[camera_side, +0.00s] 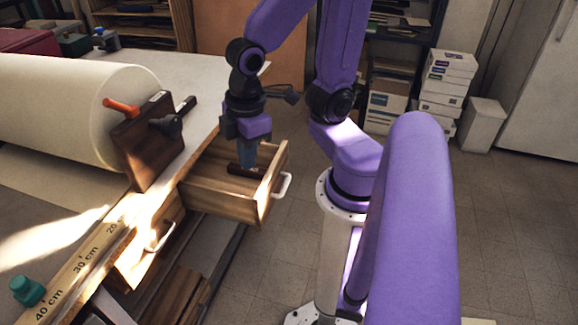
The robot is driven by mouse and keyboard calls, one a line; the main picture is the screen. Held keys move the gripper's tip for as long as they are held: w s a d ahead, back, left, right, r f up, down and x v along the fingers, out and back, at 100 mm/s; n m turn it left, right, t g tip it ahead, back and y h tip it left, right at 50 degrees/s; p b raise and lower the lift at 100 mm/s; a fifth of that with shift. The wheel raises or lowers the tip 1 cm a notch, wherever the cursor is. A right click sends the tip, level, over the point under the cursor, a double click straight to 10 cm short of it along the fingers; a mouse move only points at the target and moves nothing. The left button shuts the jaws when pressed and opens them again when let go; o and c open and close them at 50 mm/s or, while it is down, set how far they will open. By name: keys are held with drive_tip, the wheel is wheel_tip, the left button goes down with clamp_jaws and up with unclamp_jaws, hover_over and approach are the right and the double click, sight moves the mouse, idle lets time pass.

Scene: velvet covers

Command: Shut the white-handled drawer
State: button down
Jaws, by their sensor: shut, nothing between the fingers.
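A wooden drawer (226,194) stands pulled out from under the worktable, with a white handle (284,187) on its front. My gripper (247,165) points down over the open drawer, with its tips at or just inside the opening behind the front panel. It is shut and holds nothing. I cannot tell whether the tips touch the drawer. A dark bar-like object (240,171) lies in the drawer by the tips, partly hidden by them.
A second wooden drawer front with a pale handle (160,238) is nearer the camera at left. The table carries a large cream roll (70,108), a dark wooden block (146,145), a ruler (85,257) and a teal knob (27,290).

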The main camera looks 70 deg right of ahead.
drive_tip(key=w+d+f+m+t+h, duration=0.1)
drive_tip(key=w+d+f+m, duration=0.3)
drive_tip(key=w+d, duration=0.3)
drive_tip(key=w+d+f+m, duration=0.4)
drive_tip(key=w+d, duration=0.2)
drive_tip(key=d, duration=0.2)
drive_tip(key=m+t, duration=0.1)
drive_tip(key=m, duration=0.8)
hover_over(281, 150)
drive_tip(key=x, duration=0.3)
drive_tip(key=s+x, duration=0.1)
drive_tip(key=x, duration=0.2)
drive_tip(key=s+x, duration=0.1)
drive_tip(key=x, duration=0.2)
drive_tip(key=shift+a+f, duration=0.2)
drive_tip(key=shift+f, duration=0.3)
drive_tip(key=s+f+m+t+h, duration=0.3)
drive_tip(key=s+f+m+h, duration=0.1)
drive_tip(key=s+m, duration=0.7)
drive_tip(key=w+a+x, duration=0.1)
drive_tip(key=w+x, duration=0.1)
drive_tip(key=x, duration=0.9)
drive_tip(key=shift+w+n, duration=0.2)
drive_tip(key=shift+n, duration=0.1)
